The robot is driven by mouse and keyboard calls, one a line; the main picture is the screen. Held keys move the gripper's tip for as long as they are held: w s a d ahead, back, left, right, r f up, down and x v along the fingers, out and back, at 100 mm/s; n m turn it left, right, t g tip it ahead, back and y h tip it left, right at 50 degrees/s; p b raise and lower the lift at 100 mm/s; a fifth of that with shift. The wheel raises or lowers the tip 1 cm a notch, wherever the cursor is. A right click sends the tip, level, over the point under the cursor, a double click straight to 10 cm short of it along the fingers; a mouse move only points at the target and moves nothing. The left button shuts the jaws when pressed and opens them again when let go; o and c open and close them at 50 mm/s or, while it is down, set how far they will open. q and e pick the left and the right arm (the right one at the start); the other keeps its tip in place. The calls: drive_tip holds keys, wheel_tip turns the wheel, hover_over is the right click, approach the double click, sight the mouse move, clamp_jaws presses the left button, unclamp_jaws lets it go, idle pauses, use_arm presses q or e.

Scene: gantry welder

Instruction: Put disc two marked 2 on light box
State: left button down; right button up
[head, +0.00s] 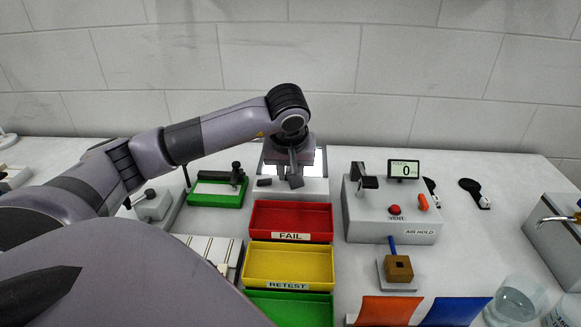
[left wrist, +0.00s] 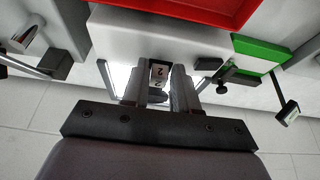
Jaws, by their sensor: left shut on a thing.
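My left gripper (head: 293,180) is at the light box (head: 315,188), a pale box with a bright top behind the red tray. The light box's pale body (left wrist: 150,38) and glowing top (left wrist: 119,76) show around the fingers there. The disc is hidden behind the gripper in the head view. I cannot tell whether it touches the lit surface. My right gripper is not in view.
In front of the light box stand a red FAIL tray (head: 290,219), a yellow RETEST tray (head: 290,262) and a green tray (head: 290,308). A green fixture (head: 217,192) stands left. A grey AIR HOLD box (head: 390,222) with a display reading 0 stands right.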

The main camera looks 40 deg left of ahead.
use_arm(q)
drive_tip(key=shift+f+b, duration=0.5)
drive_tip(key=shift+f, duration=0.2)
idle(0.4)
drive_tip(key=c, duration=0.8)
unclamp_jaws()
drive_tip(key=shift+r, duration=0.15)
drive_tip(key=v, duration=0.7)
drive_tip(key=shift+s, duration=0.1)
